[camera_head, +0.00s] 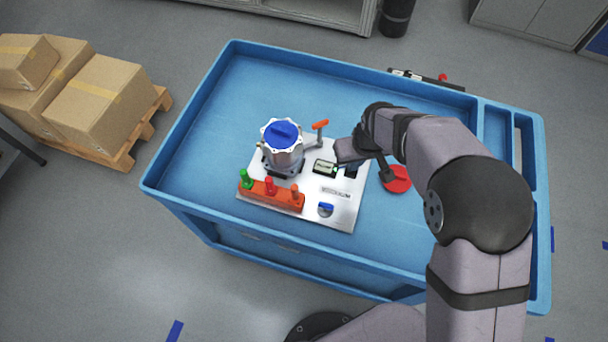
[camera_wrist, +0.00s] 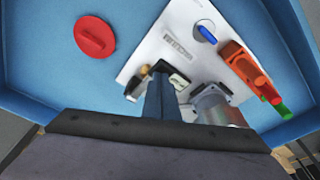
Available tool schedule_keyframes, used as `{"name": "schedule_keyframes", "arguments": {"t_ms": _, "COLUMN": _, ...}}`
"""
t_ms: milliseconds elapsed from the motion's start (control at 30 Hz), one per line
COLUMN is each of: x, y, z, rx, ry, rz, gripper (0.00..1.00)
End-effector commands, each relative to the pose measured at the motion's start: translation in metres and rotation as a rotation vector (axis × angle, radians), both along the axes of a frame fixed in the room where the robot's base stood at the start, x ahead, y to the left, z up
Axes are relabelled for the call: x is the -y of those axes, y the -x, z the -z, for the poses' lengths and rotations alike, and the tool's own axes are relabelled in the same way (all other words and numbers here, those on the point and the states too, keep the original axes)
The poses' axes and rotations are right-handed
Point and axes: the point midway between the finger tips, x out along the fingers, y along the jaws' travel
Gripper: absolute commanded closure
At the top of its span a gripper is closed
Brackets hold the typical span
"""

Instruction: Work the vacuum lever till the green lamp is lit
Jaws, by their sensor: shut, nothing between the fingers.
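My gripper (camera_head: 343,153) is shut and empty over the plate's right side. In the wrist view its fingers (camera_wrist: 163,82) point down beside a small black part with a brass-coloured end (camera_wrist: 146,72); I cannot tell whether they touch. An orange-handled lever (camera_head: 320,125) stands at the plate's back edge. A small display (camera_head: 325,168) sits left of my gripper. A green-topped post (camera_head: 245,178) stands upright on an orange block; I cannot tell whether it is a lamp or lit.
A metal housing with a blue cap (camera_head: 281,135) stands on the plate. Red (camera_head: 270,186) and orange (camera_head: 297,192) posts stand beside the green one. A blue knob (camera_head: 326,207) is at the front. A red disc (camera_head: 397,180) lies right of the plate. The cart's left side is clear.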

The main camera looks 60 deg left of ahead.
Motion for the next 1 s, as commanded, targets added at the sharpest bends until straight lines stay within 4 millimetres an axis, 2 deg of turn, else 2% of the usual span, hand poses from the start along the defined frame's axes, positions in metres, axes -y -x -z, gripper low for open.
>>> {"name": "schedule_keyframes", "arguments": {"t_ms": 1000, "x": 0.000, "y": 0.000, "z": 0.038, "rx": 0.000, "ry": 0.000, "rz": 0.000, "gripper": 1.00}}
